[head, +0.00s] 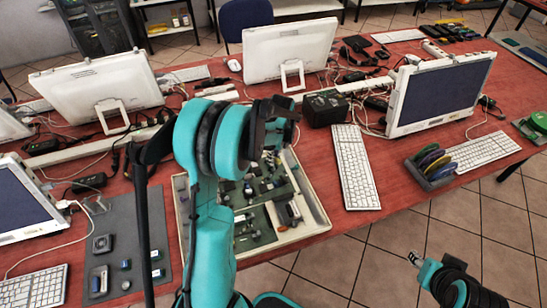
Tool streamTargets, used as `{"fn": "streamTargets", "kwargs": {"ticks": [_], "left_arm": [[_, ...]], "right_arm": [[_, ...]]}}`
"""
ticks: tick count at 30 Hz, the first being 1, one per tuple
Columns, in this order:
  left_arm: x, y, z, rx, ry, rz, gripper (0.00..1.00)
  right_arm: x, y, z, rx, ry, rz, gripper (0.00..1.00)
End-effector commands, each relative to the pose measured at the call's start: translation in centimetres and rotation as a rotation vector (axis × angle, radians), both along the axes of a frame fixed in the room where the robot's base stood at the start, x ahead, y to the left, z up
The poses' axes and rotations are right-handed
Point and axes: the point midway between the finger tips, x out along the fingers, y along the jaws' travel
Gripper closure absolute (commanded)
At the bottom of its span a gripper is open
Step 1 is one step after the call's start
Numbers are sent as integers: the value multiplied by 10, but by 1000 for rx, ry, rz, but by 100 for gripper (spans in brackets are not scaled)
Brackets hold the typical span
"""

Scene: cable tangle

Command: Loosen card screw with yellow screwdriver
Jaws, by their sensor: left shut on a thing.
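A shallow open case (318,205) with green boards (262,228) and small parts lies on the table in the middle. The card and its screw cannot be made out. My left gripper (282,112) is above the far part of the case, partly hidden by my own teal arm. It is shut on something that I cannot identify. No yellow screwdriver can be made out. My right gripper (414,258) is low at the right, over the floor and away from the table. Its fingers are too small to read.
Monitors (290,50) and tangled cables fill the back of the table. A white keyboard (355,165) lies right of the case, and a grey mat (120,222) with small parts lies left. A rack of coloured discs (430,165) stands near the right edge. Red tabletop near the right keyboard is bare.

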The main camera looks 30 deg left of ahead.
Motion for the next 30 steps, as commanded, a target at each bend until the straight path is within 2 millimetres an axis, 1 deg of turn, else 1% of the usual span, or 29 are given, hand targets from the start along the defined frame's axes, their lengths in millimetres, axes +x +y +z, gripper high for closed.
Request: {"fn": "streamTargets", "kwargs": {"ticks": [2, 6, 10, 14, 23, 26, 30], "left_arm": [[0, 0, 0, 0, 0, 50, 100], [0, 0, 0, 1, 1, 264, 100], [0, 1, 0, 1, 0, 441, 100], [0, 1, 0, 1, 0, 516, 100], [0, 0, 0, 1, 0, 541, 100], [0, 0, 0, 0, 0, 660, 100], [-1, 0, 0, 0, 1, 886, 100]], "right_arm": [[0, 0, -1, 0, 0, 0, 60], [0, 0, -3, 0, 0, 0, 60], [0, 0, -3, 0, 0, 0, 60], [0, 0, -4, 0, 0, 0, 60], [0, 0, -4, 0, 0, 0, 60], [0, 0, -5, 0, 0, 0, 60], [0, 0, -6, 0, 0, 0, 60]]}}
